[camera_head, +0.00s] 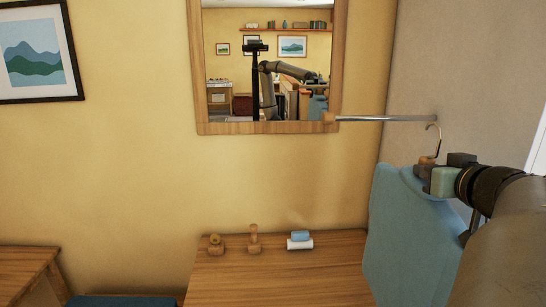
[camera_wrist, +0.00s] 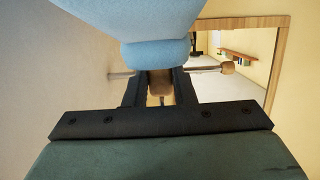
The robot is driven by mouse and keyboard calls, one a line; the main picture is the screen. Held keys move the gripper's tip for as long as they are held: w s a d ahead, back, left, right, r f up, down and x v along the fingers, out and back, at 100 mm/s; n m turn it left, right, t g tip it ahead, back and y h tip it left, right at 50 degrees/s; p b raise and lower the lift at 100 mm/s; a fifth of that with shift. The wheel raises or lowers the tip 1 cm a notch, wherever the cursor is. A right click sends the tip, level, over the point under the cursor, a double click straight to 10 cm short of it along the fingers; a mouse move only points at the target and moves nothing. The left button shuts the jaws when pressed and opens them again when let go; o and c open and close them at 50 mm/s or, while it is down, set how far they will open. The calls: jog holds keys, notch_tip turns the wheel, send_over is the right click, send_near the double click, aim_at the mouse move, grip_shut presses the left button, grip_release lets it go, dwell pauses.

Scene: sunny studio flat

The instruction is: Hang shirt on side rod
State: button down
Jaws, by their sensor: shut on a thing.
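A blue shirt (camera_head: 410,235) hangs from a wooden hanger with a metal hook (camera_head: 438,142). My gripper (camera_head: 438,166) is shut on the hanger's wooden neck, just below the hook. The side rod (camera_head: 385,118) is a thin metal bar running rightward from a wooden knob at the mirror's lower right. The hook's top shows close to the rod's right end, slightly below it; I cannot tell whether they touch. In the wrist view the shirt (camera_wrist: 140,22) fills the top, the hanger neck (camera_wrist: 160,82) sits between the fingers, and the rod (camera_wrist: 203,70) passes behind.
A wood-framed mirror (camera_head: 265,128) hangs on the yellow wall. Below it, a wooden table (camera_head: 270,280) bears two small wooden pieces (camera_head: 254,240) and blue and white rolls (camera_head: 300,240). A grey wall (camera_head: 450,70) stands at right. A framed picture (camera_head: 35,50) hangs at left.

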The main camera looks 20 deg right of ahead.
aim_at(421, 162)
jog(key=w, duration=0.4)
jog(key=shift+d+r+p, duration=0.1)
jog(key=shift+d+p, duration=0.25)
jog(key=shift+d, duration=0.05)
jog(key=shift+w+d, duration=0.15)
jog(key=shift+w, duration=0.6)
jog(key=shift+p, duration=0.6)
jog(key=shift+r+p+x, duration=0.25)
jog(key=shift+p+x, duration=0.2)
jog(key=shift+x, duration=0.65)
jog(key=shift+r+p+x, duration=0.25)
jog(key=shift+p+x, duration=0.15)
jog(key=shift+x, duration=0.7)
jog(key=shift+w+r+x, duration=0.1)
jog(key=shift+r+x, duration=0.2)
jog(key=shift+x, duration=1.3)
jog(key=shift+w+r+x, duration=0.1)
jog(key=shift+r+x, duration=0.25)
jog(key=shift+x, duration=1.2)
jog(key=shift+w+r+x, duration=0.1)
jog(key=shift+r+x, duration=0.2)
jog(key=shift+x, duration=1.3)
jog(key=shift+s, duration=0.1)
